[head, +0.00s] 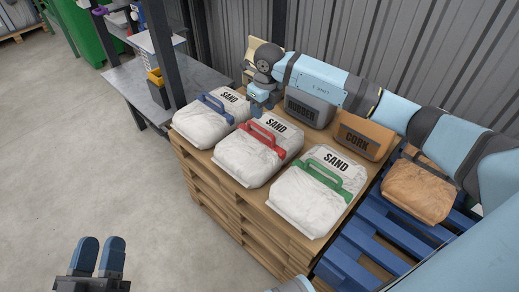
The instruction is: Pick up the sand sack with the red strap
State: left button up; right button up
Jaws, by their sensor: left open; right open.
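The sand sack with the red strap (245,163) lies on a stacked wooden pallet, white with a grey top marked SAND. It is the middle one of three sand sacks, between the blue-strap sack (200,126) and the green-strap sack (300,205). My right gripper (257,112) is open, just behind and above the red strap at the far end of the sack. Whether it touches the sack I cannot tell. My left gripper (99,243) is open and empty over the floor at lower left.
Behind the sand sacks lie a grey RUBBER sack (318,114) and a brown CORK sack (360,143). Another brown sack (415,193) lies on a blue pallet (345,265) at right. A grey table (125,82) and dark post stand at upper left. Floor at left is clear.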

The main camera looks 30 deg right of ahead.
aim_at(260, 127)
jog(key=f, duration=0.4)
jog(key=shift+w+a+b, duration=0.1)
jog(key=shift+w+b, duration=0.1)
jog(key=shift+b, duration=0.2)
notch_tip(260, 127, down, 5)
jog(key=shift+w+r+b, duration=0.1)
jog(key=shift+b, duration=1)
pick_arm(q)
jog(key=shift+g, duration=0.9)
jog(key=f, duration=0.4)
jog(key=shift+w+d+f, duration=0.2)
jog(key=shift+d+f, duration=0.05)
pick_arm(e)
jog(key=shift+a, duration=0.1)
jog(key=shift+c, duration=0.3)
grip_shut()
jog(key=shift+w+r, duration=0.1)
jog(key=shift+r, duration=0.1)
